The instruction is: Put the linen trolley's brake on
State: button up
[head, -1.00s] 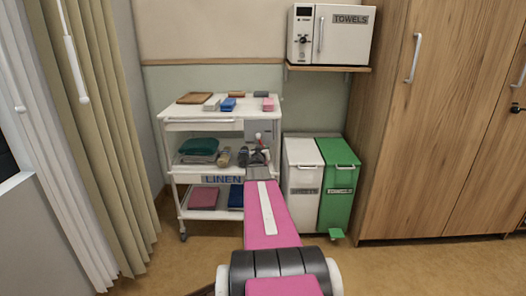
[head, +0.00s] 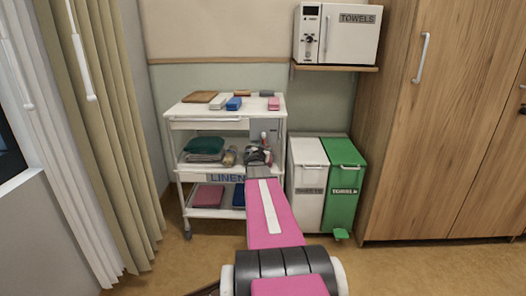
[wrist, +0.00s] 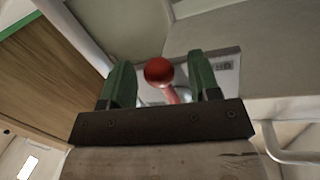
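The linen trolley (head: 209,123) is a white three-shelf cart against the back wall, with a LINEN label on it. A grey plate (head: 265,127) is on its right end, with a small red knob (head: 263,136) in front. In the wrist view the red knob (wrist: 158,70) tops a short reddish lever (wrist: 172,95). My gripper (wrist: 161,78) is open, its two green fingers on either side of the knob, with gaps showing on both sides. In the head view my gripper (head: 258,155) is small and partly hidden by my arm. The lever's base is unclear.
A towel cabinet (head: 337,35) sits on a wall shelf above. Curtains (head: 105,130) hang at the left; a wooden wardrobe (head: 450,130) stands at the right. Some floor is clear.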

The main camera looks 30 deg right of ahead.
jog(key=f+v, duration=0.1)
jog(key=v, duration=0.9)
jog(key=shift+s+a+r, duration=0.25)
jog(key=shift+s+r, duration=0.05)
jog(key=shift+r, duration=0.2)
jog(key=a+f+n+y, duration=0.3)
jog(key=a+y, duration=0.1)
jog(key=a, duration=0.4)
jog(key=a+f+n+g+y, duration=0.1)
jog(key=a+f+n+y, duration=0.1)
jog(key=a+y, duration=0.35)
jog(key=a+f+n+y, duration=0.2)
jog(key=a+f+n, duration=0.1)
jog(key=a, duration=0.7)
jog(key=s+a+f+n+g, duration=0.1)
jog(key=s+a+f+g, duration=0.3)
jog(key=s, duration=0.4)
jog(key=s+a+f+n+g, duration=0.1)
jog(key=s+a+f+g, duration=0.2)
jog(key=s+a+g, duration=0.4)
jog(key=s, duration=0.2)
jog(key=shift+s+f+n+g, duration=0.3)
jog(key=shift+f+n, duration=0.1)
